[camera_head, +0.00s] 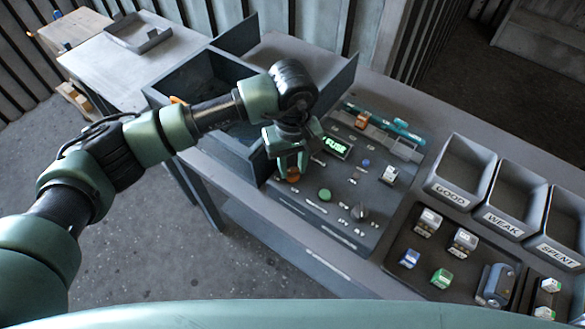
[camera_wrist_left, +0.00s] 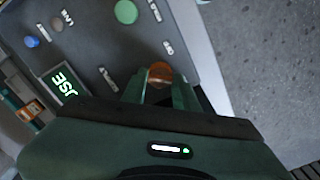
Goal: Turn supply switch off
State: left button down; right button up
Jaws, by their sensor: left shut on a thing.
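A dark control panel (camera_head: 338,213) lies on the bench. My left gripper (camera_head: 291,174) points down at its left edge, its green fingers closed around a small orange-brown switch knob (camera_head: 293,179). My right gripper is in neither view.
A green button (camera_head: 325,195), a blue button (camera_head: 366,162) and a grey dial (camera_head: 360,212) are near the gripper. A deep grey box (camera_head: 200,85) stands left. Bins marked GOOD (camera_head: 451,196), WEAK (camera_head: 505,221) and SPENT (camera_head: 562,252) and a tray (camera_head: 437,254) of parts stand right.

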aim_at(292, 170)
pick_arm(q)
jog(key=n+b, duration=0.4)
jog(key=b, duration=0.1)
jog(key=n+b, duration=0.3)
jog(key=b, duration=0.1)
jog(key=n+b, duration=0.4)
jog(key=b, duration=0.1)
jog(key=shift+f+n+b, duration=0.25)
jog(key=shift+n+b, duration=0.05)
jog(key=shift+b, duration=0.05)
jog(key=shift+r+n+b, duration=0.15)
jog(key=shift+n+b, duration=0.75)
jog(key=shift+n, duration=0.2)
jog(key=shift+r+n+b, duration=0.1)
jog(key=shift+n+b, duration=0.75)
jog(key=shift+n, duration=0.25)
jog(key=c, duration=1.1)
grip_release()
notch_tip(292, 170, up, 8)
jog(key=shift+f+b, duration=0.1)
jog(key=shift+b, duration=0.25)
